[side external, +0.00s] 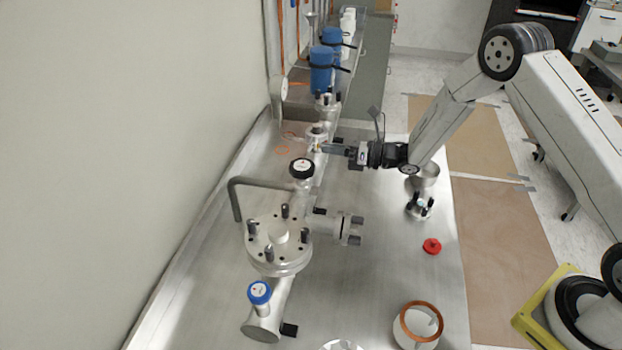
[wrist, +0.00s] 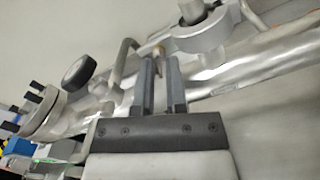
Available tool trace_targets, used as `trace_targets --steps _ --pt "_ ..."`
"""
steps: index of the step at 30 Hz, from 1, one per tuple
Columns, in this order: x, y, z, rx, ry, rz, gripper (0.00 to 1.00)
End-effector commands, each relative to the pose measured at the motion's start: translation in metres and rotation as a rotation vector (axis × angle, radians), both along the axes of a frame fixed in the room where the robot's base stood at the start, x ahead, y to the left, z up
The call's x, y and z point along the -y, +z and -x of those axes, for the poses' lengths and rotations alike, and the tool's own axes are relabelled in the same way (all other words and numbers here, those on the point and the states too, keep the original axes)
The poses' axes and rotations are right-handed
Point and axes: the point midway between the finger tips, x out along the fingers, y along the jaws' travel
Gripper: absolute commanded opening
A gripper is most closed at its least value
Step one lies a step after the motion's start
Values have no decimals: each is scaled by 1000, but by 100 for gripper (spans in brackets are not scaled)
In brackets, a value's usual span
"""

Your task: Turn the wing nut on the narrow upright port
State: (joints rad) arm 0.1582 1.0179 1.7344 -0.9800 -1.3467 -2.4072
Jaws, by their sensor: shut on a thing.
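The narrow upright port (side external: 317,129) rises from the metal pipe line in the side view, with a clamp around it. In the wrist view the clamp (wrist: 196,40) is a silver ring at the upper right. The wing nut (wrist: 158,50) is a small brass-coloured piece at the clamp's left side, mostly hidden by the fingertips. My gripper (side external: 322,148) reaches in from the right, level with the clamp. In the wrist view my gripper (wrist: 160,62) has its two grey fingers close around the wing nut, with a narrow gap between them.
A black-knobbed valve (side external: 302,169) stands just nearer on the same line. A bent handle tube (side external: 240,190) and bolted flange (side external: 278,243) are nearer still. A red cap (side external: 432,246) and copper ring (side external: 418,321) lie right.

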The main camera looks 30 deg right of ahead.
Motion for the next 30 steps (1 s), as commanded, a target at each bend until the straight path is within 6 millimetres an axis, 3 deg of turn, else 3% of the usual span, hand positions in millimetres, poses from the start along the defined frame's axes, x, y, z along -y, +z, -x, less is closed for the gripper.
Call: trace_targets --steps 12,29,30 --pt "0 0 0 187 1 188 0" --pt "0 -1 0 219 0 220 0" --pt "0 -1 0 219 0 220 22"
